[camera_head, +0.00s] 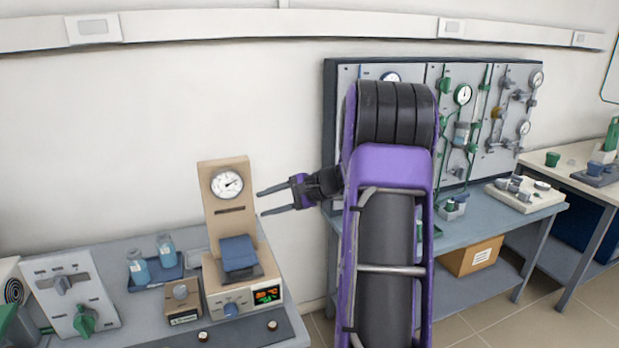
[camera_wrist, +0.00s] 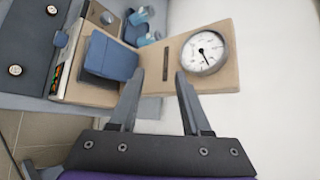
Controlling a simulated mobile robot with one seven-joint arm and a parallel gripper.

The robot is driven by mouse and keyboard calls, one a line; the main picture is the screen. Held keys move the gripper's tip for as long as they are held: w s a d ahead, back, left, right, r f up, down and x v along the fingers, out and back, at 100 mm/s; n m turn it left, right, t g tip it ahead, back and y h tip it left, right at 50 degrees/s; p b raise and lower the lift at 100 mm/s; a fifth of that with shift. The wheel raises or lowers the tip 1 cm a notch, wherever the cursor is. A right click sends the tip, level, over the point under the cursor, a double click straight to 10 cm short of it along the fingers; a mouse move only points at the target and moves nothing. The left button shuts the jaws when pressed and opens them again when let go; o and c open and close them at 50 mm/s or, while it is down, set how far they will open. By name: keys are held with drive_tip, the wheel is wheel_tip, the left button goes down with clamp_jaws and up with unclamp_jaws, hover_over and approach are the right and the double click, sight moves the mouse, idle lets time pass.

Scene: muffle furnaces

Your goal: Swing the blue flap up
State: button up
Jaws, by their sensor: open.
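The blue flap (camera_head: 239,253) lies on the front of a tan bench instrument, below a round gauge (camera_head: 227,184) on its upright back panel (camera_head: 229,214). The flap also shows in the wrist view (camera_wrist: 108,57), left of my fingers. My gripper (camera_head: 260,202) is open and empty, to the right of the back panel and higher than the flap. In the wrist view my two fingertips (camera_wrist: 158,75) are apart, with the tan panel behind them. I see no contact with the flap.
The wall is close behind.

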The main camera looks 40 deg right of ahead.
drive_tip(key=w+r+v, duration=0.1)
drive_tip(key=r+v, duration=0.1)
drive_tip(key=v, duration=1)
drive_tip(key=shift+w+d, duration=0.2)
drive_tip(key=shift+d, duration=0.2)
idle(0.4)
idle(0.5)
